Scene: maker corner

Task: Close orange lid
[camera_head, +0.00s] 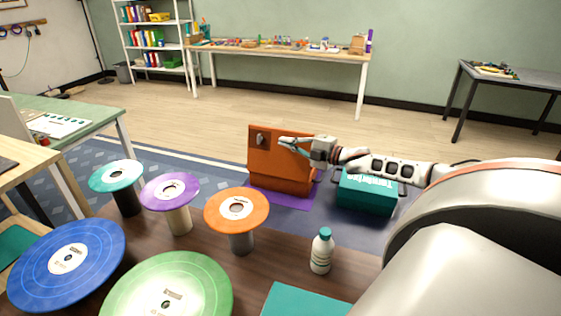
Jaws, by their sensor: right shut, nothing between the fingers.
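An orange lid (265,149) stands upright as a broad panel with a dark grey latch-like piece (260,139) near its upper left. It belongs to an orange box (283,186) on the floor; the box's inside cannot be seen. My right arm reaches in from the right. My right gripper (284,142) is shut and empty, pointing left in front of the upper part of the lid. Whether it touches the lid cannot be told. The gripper and wrist hide part of the lid's right side. My left gripper is not in view.
A teal box (366,197) stands right of the orange box, below my forearm. A purple mat (296,202) lies under the orange box. The near brown table holds a white bottle (321,253), an orange disc (237,210) on a stand and several other discs. Open floor lies behind.

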